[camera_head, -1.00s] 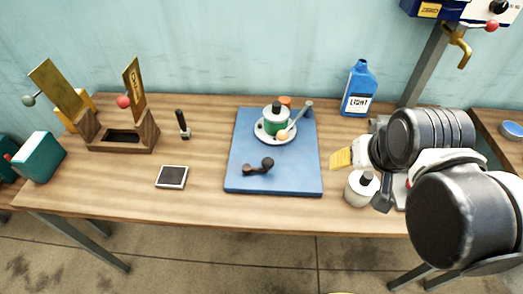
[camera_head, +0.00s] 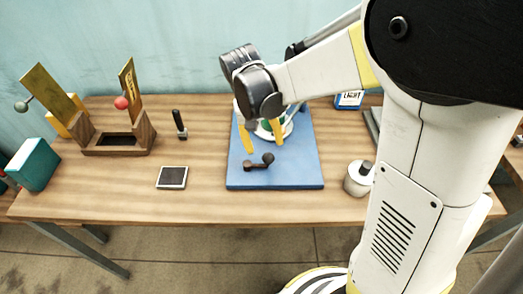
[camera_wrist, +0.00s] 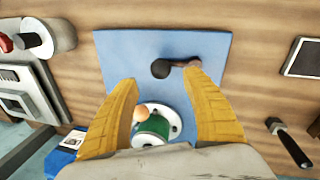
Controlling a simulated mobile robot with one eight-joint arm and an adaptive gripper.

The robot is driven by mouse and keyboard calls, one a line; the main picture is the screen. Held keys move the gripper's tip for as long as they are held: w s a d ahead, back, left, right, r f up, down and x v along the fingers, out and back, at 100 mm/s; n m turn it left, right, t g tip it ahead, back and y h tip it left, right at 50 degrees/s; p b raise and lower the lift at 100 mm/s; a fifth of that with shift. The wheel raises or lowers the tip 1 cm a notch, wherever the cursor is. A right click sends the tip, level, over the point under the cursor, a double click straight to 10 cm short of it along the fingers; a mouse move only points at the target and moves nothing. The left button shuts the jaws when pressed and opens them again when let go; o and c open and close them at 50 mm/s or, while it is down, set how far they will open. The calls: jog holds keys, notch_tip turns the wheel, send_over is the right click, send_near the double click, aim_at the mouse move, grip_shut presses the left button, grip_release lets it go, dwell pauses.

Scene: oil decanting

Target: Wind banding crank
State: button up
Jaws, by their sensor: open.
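A dark crank-like piece (camera_head: 258,162) with a round knob lies on the blue mat (camera_head: 300,176), near its front edge; it also shows in the wrist view (camera_wrist: 162,69). Behind it a white round plate (camera_wrist: 174,128) bears a green-banded container (camera_wrist: 152,126). A small orange ball (camera_wrist: 141,112) sits beside the container. My gripper (camera_head: 262,146) is open and points down over the mat, behind the dark crank. In the wrist view its yellow fingers (camera_wrist: 160,78) frame the plate; one fingertip overlaps the crank's end, contact unclear. My gripper hides much of the plate in the head view.
A white jar (camera_head: 359,179) stands right of the mat. The front left tabletop is clear.

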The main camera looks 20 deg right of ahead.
aim_at(267, 155)
jog(key=f+b, duration=0.1)
jog(key=f, duration=0.1)
jog(key=d+f, duration=0.1)
jog(key=f, duration=0.2)
jog(key=f+b, duration=0.1)
jog(key=f, duration=0.1)
jog(key=shift+d+f+b, duration=0.25)
jog(key=shift+f+b, duration=0.05)
jog(key=shift+f, duration=0.05)
grip_shut()
